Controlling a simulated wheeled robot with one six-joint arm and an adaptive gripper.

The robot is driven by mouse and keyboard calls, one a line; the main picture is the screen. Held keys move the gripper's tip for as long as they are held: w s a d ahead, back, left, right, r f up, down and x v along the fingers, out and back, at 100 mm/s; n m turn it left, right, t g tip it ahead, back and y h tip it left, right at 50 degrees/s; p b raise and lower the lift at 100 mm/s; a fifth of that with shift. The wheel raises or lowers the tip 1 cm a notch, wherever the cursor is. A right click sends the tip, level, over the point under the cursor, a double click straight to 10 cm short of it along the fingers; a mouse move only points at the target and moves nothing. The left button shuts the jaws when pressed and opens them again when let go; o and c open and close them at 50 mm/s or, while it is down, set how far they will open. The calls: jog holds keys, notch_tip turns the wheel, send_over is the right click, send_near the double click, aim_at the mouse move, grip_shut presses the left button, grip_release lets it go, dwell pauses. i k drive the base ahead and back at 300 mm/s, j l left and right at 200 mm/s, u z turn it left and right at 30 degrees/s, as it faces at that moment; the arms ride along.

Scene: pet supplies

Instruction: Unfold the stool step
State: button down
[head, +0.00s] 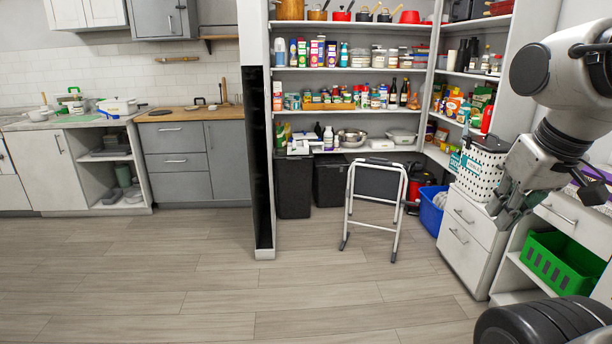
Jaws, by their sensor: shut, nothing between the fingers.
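The step stool (374,206) stands upright on the wood floor in front of the pantry shelves, near the middle of the head view. It has a white tubular frame and a dark panel (376,183) near its top. Its lower part is open between the legs, and dark bins show behind it. My gripper (500,212) hangs at the right, in front of the white drawer cabinet. It is shut and empty, well apart from the stool.
A white cabinet (465,240) and a green crate (556,262) stand at the right. A blue bin (431,212) is right of the stool. Dark bins (293,186) stand behind it, left. A partition edge (262,160) rises at the left. The floor in front is clear.

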aim_at(377, 182)
jog(key=i, duration=2.25)
jog(key=i+j+z, duration=0.1)
jog(key=i+z, duration=0.3)
jog(key=i, duration=0.2)
jog(key=i+j+z, duration=0.35)
jog(key=i, duration=0.25)
jog(key=i+j+z, duration=0.4)
jog(key=i, duration=0.15)
jog(key=i+j+z, duration=0.35)
jog(key=j, duration=0.25)
jog(key=i, duration=0.1)
